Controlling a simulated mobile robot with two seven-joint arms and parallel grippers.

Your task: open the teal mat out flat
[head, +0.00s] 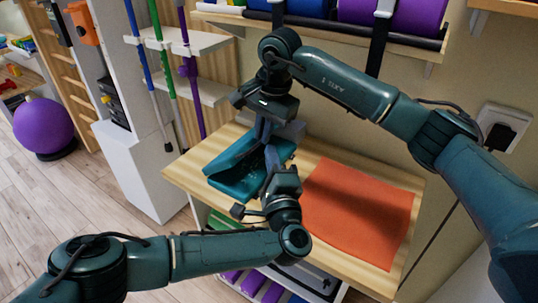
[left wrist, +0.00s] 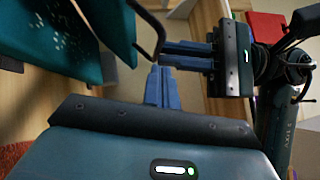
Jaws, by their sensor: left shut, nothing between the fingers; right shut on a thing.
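The teal mat (head: 226,166) lies partly folded on the wooden table, with one flap raised; two teal panels (left wrist: 62,38) also show at the left of the left wrist view. My right gripper (head: 262,138) comes down from above and is shut at the mat's raised side; a dark curved piece shows by its fingertips (left wrist: 165,50) in the left wrist view. The exact hold is partly hidden. My left gripper (head: 271,160) is shut and empty beside the mat, its fingertips (left wrist: 160,72) just apart from the right ones.
An orange-red mat (head: 360,212) lies flat on the right of the wooden table (head: 185,172). A shelf with rolled mats (head: 405,18) is on the wall behind. Poles (head: 163,70) stand at the back left. A purple ball (head: 50,125) is on the floor.

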